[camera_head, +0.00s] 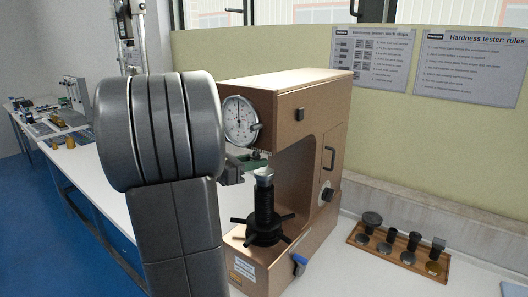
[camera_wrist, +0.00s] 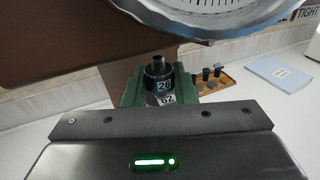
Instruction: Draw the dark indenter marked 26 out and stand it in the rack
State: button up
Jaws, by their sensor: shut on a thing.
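The dark indenter (camera_wrist: 158,72) carries a white 26 label and sits upright in the wrist view, its thin stem pointing up. A second pale label below it reads like 62. My gripper (camera_wrist: 160,92) is shut on it, with a green pad on either side. In the head view my gripper (camera_head: 252,160) is just under the overhanging head of the brown hardness tester (camera_head: 297,103), and the indenter is not clear there. I cannot tell whether its stem is still in the tester. The wooden rack (camera_head: 385,261) lies right of the tester and holds several dark pieces.
The tester's dial (camera_head: 240,120) is close above my gripper. The dark screw with its spoked handwheel (camera_head: 264,228) and pale top (camera_head: 264,172) stands just below. A blue booklet (camera_wrist: 281,73) lies beyond the rack.

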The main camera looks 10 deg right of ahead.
jog(key=v, duration=0.6)
jog(key=shift+a+f+p, duration=0.15)
jog(key=shift+f+p, duration=0.05)
jog(key=shift+p, duration=0.2)
